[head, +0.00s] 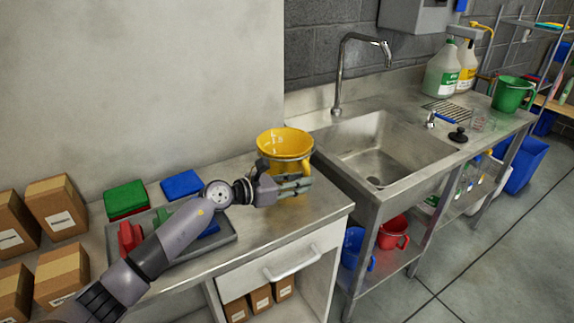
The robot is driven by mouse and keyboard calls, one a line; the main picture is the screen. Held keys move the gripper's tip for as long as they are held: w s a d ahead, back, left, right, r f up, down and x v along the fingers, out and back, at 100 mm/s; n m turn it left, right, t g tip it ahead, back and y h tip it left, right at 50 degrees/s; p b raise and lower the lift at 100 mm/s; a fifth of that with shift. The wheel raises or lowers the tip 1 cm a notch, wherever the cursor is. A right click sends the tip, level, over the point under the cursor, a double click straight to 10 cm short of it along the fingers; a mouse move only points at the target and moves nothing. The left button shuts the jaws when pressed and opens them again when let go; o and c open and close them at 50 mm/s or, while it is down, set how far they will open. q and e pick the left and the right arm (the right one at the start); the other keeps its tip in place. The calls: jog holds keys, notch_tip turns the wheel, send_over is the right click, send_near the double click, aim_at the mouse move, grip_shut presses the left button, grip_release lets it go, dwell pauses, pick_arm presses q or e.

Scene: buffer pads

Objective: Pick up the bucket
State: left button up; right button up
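A yellow bucket (285,143) stands upright on the steel counter, just left of the sink. My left gripper (296,186) is at the front of this bucket, its fingers pointing right across the bucket's lower part. The fingers and wrist hide the bucket's lower front. I cannot tell whether the fingers touch the bucket, or whether they are open or shut. A green bucket (511,94) stands at the far right end of the sink counter. A blue bucket (356,247) and a red bucket (393,233) are on the shelf below the sink. My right gripper is not in view.
A grey tray (222,238) holding coloured pads lies under my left arm. Green (125,197) and blue (182,184) pads lie behind it. Several cardboard boxes (57,206) stand at left. The sink (377,150), its tall faucet (340,75) and a wall are close to the yellow bucket.

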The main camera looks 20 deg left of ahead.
pick_arm(q)
jog(key=x, duration=0.2)
jog(key=shift+w+d, duration=0.25)
jog(key=shift+w, duration=0.05)
jog(key=shift+s+a, duration=0.1)
jog(key=shift+c, duration=0.5)
grip_shut()
jog(key=shift+r, duration=0.1)
